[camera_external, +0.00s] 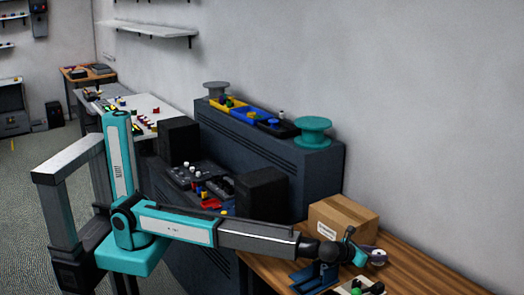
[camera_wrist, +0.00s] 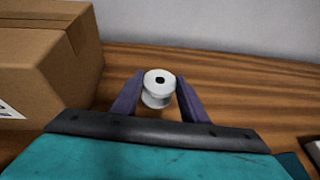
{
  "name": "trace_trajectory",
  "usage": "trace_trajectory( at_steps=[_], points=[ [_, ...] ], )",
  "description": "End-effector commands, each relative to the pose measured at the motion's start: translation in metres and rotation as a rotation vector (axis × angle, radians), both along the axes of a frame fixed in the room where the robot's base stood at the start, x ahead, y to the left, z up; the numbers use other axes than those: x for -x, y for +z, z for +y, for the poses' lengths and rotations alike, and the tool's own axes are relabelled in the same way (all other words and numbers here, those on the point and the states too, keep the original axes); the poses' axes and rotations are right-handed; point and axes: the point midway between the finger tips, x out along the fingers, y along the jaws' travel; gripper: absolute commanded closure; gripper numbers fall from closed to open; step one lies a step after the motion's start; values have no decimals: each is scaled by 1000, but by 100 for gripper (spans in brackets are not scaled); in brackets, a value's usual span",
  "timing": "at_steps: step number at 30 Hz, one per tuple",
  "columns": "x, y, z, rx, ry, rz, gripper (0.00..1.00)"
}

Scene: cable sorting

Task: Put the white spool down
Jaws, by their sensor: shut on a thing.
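The white spool (camera_wrist: 158,88) is between the two purple fingers of my gripper (camera_wrist: 157,92) in the wrist view. It has a dark hole in its top and looks upright. My gripper is shut on it, with a finger at each side. Wood-grain tabletop (camera_wrist: 210,66) shows around and behind the spool; I cannot tell whether the spool's base touches it. In the external view, the spool (camera_external: 377,256) shows small and partly hidden at the end of my arm, over the wooden table (camera_external: 425,274).
A cardboard box (camera_external: 343,217) stands on the table close by; it fills the left of the wrist view (camera_wrist: 45,60). A blue stand (camera_external: 313,276) is at the table's front. A teal spool (camera_external: 313,131) sits on the dark cabinet (camera_external: 265,160). Table right of the white spool is bare.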

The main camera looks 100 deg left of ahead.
Motion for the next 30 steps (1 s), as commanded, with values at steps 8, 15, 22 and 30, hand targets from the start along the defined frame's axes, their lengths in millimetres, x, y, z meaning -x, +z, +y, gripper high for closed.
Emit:
trace_trajectory(
  at_steps=[8,15,22,30],
  points=[
    [0,-28,0,-1,-1,2,85],
    [0,-35,0,0,-1,0,85],
    [0,-36,0,-1,0,1,85],
    [0,-38,0,0,0,0,41]
  ],
)
